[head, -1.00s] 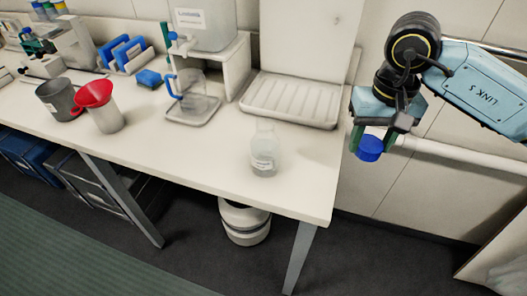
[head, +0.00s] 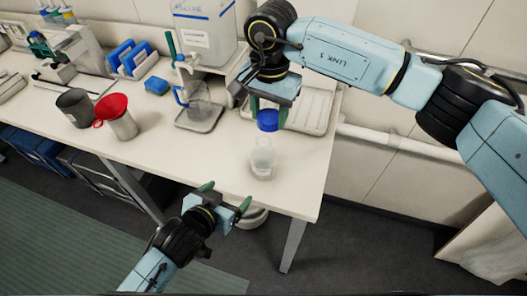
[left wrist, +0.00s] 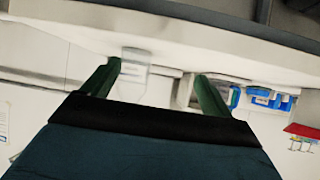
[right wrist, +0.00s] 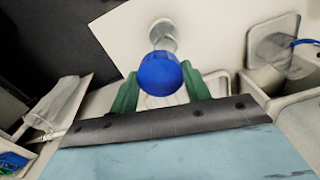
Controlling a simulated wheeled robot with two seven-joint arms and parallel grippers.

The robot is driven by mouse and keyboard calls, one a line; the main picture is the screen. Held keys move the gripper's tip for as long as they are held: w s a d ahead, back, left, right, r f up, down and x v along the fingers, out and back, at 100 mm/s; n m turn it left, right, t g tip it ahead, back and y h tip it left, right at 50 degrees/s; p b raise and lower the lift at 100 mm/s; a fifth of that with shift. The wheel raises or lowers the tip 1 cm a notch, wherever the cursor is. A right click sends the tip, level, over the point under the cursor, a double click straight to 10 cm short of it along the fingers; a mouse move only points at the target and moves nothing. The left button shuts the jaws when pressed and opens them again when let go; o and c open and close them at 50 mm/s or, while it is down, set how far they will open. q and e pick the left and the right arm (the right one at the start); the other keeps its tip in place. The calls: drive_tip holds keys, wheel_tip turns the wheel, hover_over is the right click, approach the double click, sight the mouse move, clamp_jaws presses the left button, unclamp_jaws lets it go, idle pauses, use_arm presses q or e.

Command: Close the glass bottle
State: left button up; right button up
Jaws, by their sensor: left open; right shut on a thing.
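The clear glass bottle (head: 262,160) stands upright near the table's front right. It also shows in the left wrist view (left wrist: 134,72), and in the right wrist view (right wrist: 163,34), partly behind the cap. The blue cap (head: 268,120) is held by my right gripper (head: 268,110), just above the bottle's mouth; in the right wrist view the cap (right wrist: 160,74) sits between the green fingers. Whether cap and bottle touch cannot be told. My left gripper (head: 226,196) is open and empty, in front of the table edge and below the bottle in the head view.
A ribbed white tray (head: 312,120) lies behind the bottle. A jug stands on a grey tray (head: 200,118) under a large container (head: 203,30). A grey mug (head: 76,106) and a beaker with a red funnel (head: 113,106) are at left. The table around the bottle is clear.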

sight(264, 160)
drive_tip(key=shift+a+r, duration=0.3)
drive_tip(key=shift+a, duration=0.25)
drive_tip(key=shift+w, duration=0.1)
use_arm(q)
drive_tip(key=w+d+r+m+t+h, duration=0.1)
drive_tip(key=d+r+h, duration=0.1)
drive_tip(key=d+r, duration=0.2)
drive_tip(key=shift+r, duration=0.35)
drive_tip(key=shift+w, duration=0.1)
drive_tip(key=x, duration=1.2)
drive_tip(key=shift+w+r, duration=0.1)
drive_tip(key=shift+r, duration=0.05)
drive_tip(key=c, duration=1.5)
use_arm(e)
drive_tip(key=shift+f, duration=2.55)
